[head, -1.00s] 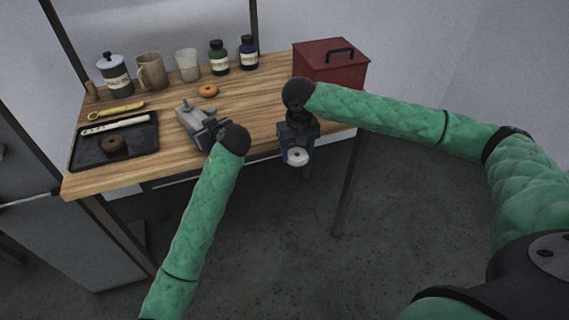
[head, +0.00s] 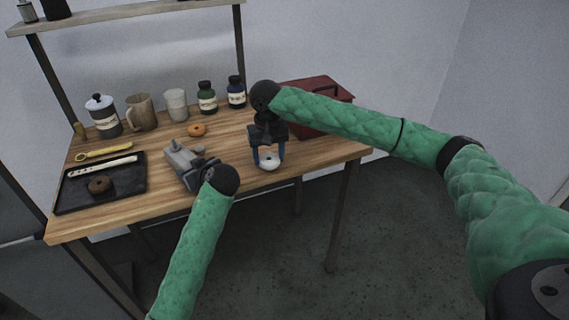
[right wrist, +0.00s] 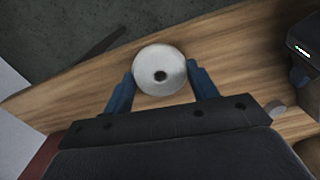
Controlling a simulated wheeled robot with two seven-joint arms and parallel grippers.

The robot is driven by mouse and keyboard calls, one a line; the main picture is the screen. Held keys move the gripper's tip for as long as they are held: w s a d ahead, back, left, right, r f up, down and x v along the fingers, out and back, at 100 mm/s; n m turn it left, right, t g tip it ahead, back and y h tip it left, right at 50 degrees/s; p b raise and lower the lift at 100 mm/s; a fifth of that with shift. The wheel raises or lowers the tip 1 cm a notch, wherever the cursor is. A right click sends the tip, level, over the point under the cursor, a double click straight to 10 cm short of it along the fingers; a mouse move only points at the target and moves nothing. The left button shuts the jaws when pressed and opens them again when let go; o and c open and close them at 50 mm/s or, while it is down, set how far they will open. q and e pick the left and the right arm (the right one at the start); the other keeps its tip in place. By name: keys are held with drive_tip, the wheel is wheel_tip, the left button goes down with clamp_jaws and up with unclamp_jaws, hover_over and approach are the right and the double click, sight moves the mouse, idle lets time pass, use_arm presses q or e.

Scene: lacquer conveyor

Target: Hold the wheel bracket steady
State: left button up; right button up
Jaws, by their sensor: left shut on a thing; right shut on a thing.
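The grey wheel bracket (head: 177,151) stands on the wooden table, left of centre in the head view. My left gripper (head: 196,174) is shut on it from the near side; its fingers are mostly hidden. My right gripper (head: 268,157) is shut on a white wheel (head: 269,164), a round disc with a dark centre hole. In the right wrist view the wheel (right wrist: 160,77) sits between the two blue fingers (right wrist: 160,88), above the wooden tabletop. The wheel is apart from the bracket, to its right.
A black tray (head: 132,192) holds a brown ring and a pale stick, with a yellow tool behind it. An orange ring (head: 196,130) lies behind the bracket. A canister, mugs and bottles line the back. A red box (head: 318,92) stands at the right.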

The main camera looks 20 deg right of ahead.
drive_tip(key=w+a+r, duration=0.4)
drive_tip(key=w+a, duration=0.1)
drive_tip(key=a, duration=0.3)
drive_tip(key=w+a+r+n, duration=0.1)
drive_tip(key=w+a+r, duration=0.3)
drive_tip(key=a, duration=0.5)
drive_tip(key=w+a+r+n, duration=0.1)
drive_tip(key=w+a+r, duration=0.4)
drive_tip(key=a, duration=0.4)
drive_tip(key=shift+w+r, duration=0.35)
drive_tip(key=shift+d+f, duration=0.1)
drive_tip(key=shift+f, duration=2.4)
drive_tip(key=shift+f, duration=2.5)
drive_tip(key=o, duration=1.1)
drive_tip(key=shift+c, duration=0.2)
wheel_tip(320, 180, up, 12)
